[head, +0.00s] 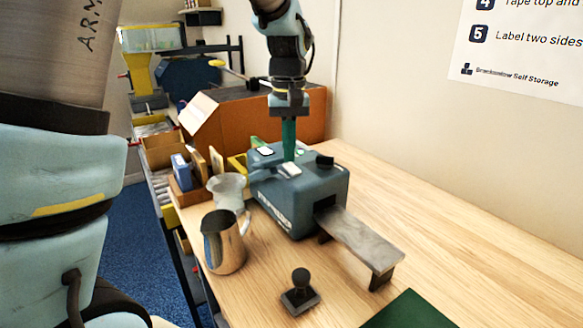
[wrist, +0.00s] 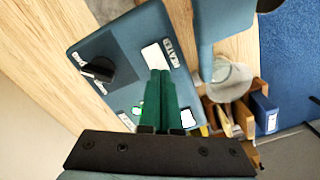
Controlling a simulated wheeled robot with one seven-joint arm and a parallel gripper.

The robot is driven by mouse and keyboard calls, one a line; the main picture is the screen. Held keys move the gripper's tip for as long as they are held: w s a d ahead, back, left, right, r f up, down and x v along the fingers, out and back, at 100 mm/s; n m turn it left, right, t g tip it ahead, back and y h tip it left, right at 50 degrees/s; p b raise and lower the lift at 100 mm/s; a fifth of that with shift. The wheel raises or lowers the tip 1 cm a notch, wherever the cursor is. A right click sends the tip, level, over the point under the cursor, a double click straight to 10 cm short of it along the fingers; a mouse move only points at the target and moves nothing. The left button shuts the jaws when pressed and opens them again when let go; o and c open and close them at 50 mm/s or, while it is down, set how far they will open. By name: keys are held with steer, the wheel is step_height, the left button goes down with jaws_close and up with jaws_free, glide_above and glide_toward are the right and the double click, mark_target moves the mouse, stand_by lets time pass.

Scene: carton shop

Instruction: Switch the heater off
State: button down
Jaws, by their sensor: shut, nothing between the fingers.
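A blue-grey machine (head: 300,205) stands on the wooden table. Its top carries a black knob (head: 324,160) and white switches. One white switch (head: 291,169) lies right by my fingertips, and another (head: 265,151) is farther back left. In the wrist view the nearer switch (wrist: 153,55) has a small label (wrist: 171,52) beside it that I cannot read surely. The knob (wrist: 98,70) is to its left. My gripper (head: 289,158), with green fingers, is shut and empty, pointing down over the top. Its tips (wrist: 160,74) partly cover that switch's lower edge; contact is unclear.
A steel jug (head: 223,243) and a clear jug (head: 228,190) stand left of the machine. A grey outfeed shelf (head: 362,243) projects from its front. A stamp (head: 300,293) and green mat (head: 410,312) are nearer. An orange-brown carton (head: 240,122) stands behind. The table's right side is clear.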

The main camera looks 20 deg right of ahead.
mark_target(288, 165)
steer(key=shift+f+b, duration=0.3)
steer(key=shift+f, duration=0.35)
steer(key=shift+r, duration=0.15)
step_height(288, 165, up, 7)
steer(key=p, duration=0.6)
stand_by(0.4)
steer(key=s+a+f+n, duration=0.1)
steer(key=a+f, duration=0.1)
steer(key=a, duration=0.8)
steer(key=s+a+f+t, duration=0.1)
steer(key=a+f, duration=0.2)
steer(key=a, duration=0.7)
steer(key=s+a+f+n+b, duration=0.1)
steer(key=s+a+f, duration=0.1)
steer(key=a, duration=0.8)
steer(key=shift+f+n+t, duration=0.3)
steer(key=shift+f, duration=0.35)
steer(key=c, duration=1.6)
jaws_free()
steer(key=shift+a, duration=0.1)
